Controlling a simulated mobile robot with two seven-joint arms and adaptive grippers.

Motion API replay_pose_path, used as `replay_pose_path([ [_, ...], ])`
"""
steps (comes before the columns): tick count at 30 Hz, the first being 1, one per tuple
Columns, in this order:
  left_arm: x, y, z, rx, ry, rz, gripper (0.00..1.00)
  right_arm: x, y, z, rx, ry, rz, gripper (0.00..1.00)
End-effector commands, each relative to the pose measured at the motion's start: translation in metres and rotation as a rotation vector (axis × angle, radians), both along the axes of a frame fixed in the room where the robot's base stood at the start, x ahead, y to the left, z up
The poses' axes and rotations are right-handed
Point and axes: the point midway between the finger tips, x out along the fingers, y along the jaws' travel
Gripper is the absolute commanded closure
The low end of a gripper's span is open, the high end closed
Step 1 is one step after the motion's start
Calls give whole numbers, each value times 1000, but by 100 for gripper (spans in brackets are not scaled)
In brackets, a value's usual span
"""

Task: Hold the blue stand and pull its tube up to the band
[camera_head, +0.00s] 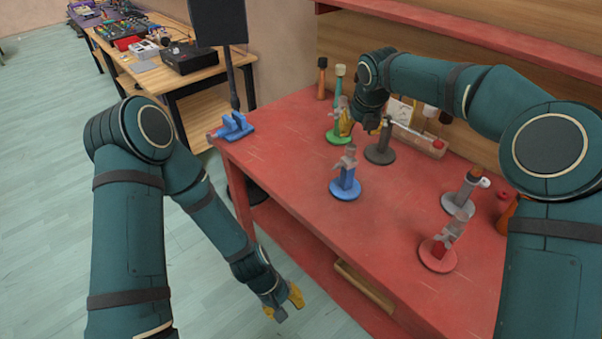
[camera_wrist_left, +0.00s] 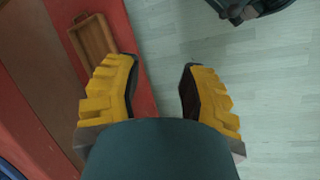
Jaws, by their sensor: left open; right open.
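The blue stand (camera_head: 345,180) is upright on the red table, with a round blue base, a blue column and a greyish clamp-like top. Its tube and band are too small to tell apart. My left gripper (camera_head: 286,305) hangs low in front of the table's front edge, well apart from the stand. In the left wrist view its yellow fingers (camera_wrist_left: 160,85) are spread with nothing between them. My right gripper (camera_head: 364,126) is over the table behind the blue stand, near the green stand (camera_head: 338,135); its arm partly hides it. It is open, and I see nothing held.
A dark grey stand (camera_head: 380,155), a light grey stand (camera_head: 461,198) and a red stand (camera_head: 439,250) stand on the table (camera_head: 300,190). A blue vise (camera_head: 232,127) sits at the left corner. A wooden tray (camera_wrist_left: 92,38) lies below the tabletop. The tabletop before the blue stand is clear.

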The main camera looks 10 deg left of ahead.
Motion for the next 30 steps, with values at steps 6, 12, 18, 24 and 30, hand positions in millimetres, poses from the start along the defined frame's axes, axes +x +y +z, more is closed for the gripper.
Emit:
replay_pose_path([
  [6, 30, -16, 16, -196, 196, 270, 60, 0, 0, 0, 1, 1, -1, 54],
  [12, 83, -31, 51, -474, 300, 513, 60, 0, 0, -1, 1, 1, -2, 54],
  [18, 158, -25, 102, -820, 305, 742, 60, 0, 0, -1, 1, 1, -2, 54],
  [24, 222, 5, 152, -1122, 231, 903, 60, 0, 0, -1, 1, 1, -2, 54],
  [30, 251, 29, 177, -1270, 170, 973, 60, 0, 0, -1, 1, 1, -2, 54],
])
